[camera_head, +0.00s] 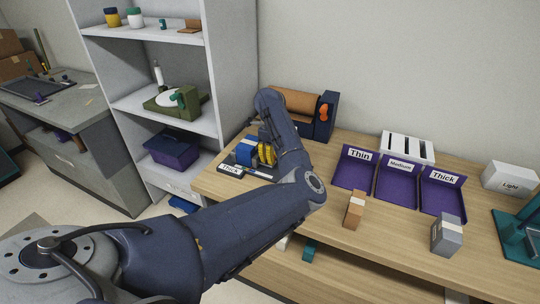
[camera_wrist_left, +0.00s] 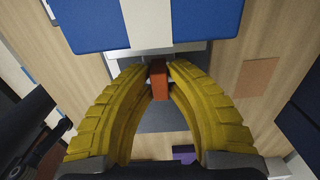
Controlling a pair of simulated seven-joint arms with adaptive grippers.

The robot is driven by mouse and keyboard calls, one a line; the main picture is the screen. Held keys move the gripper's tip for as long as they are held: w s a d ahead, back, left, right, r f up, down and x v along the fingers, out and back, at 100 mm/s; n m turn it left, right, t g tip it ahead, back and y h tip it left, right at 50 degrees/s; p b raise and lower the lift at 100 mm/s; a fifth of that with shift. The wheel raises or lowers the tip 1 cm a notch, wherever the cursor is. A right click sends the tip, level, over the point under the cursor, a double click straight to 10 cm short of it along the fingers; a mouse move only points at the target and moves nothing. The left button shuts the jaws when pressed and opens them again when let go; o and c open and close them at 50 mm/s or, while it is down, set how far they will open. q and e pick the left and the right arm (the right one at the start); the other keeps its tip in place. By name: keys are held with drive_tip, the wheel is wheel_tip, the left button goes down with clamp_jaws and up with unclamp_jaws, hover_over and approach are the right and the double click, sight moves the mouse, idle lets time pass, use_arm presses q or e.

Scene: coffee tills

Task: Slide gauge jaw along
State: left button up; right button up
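The gauge is on the left end of the wooden counter. Its blue block with a white stripe (camera_head: 245,151) shows just left of my left gripper (camera_head: 265,154) in the head view, and fills the top of the left wrist view (camera_wrist_left: 150,22). My left gripper's yellow fingers (camera_wrist_left: 159,72) point down at the gauge. Their tips lie against both sides of a small orange-red tab (camera_wrist_left: 158,82) and appear closed on it. A grey plate (camera_wrist_left: 160,118) lies below. My left arm hides part of the gauge in the head view. My right gripper is not in view.
Purple bins marked Thin (camera_head: 353,172), Medium (camera_head: 397,183) and Thick (camera_head: 443,194) stand right of the gauge. A brown packet (camera_head: 354,210) and a grey packet (camera_head: 446,236) stand in front. A dark blue machine (camera_head: 325,118) is behind; a teal stand (camera_head: 517,240) is far right.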

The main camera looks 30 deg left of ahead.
use_arm(q)
clamp_jaws()
drive_tip(key=shift+d, duration=0.1)
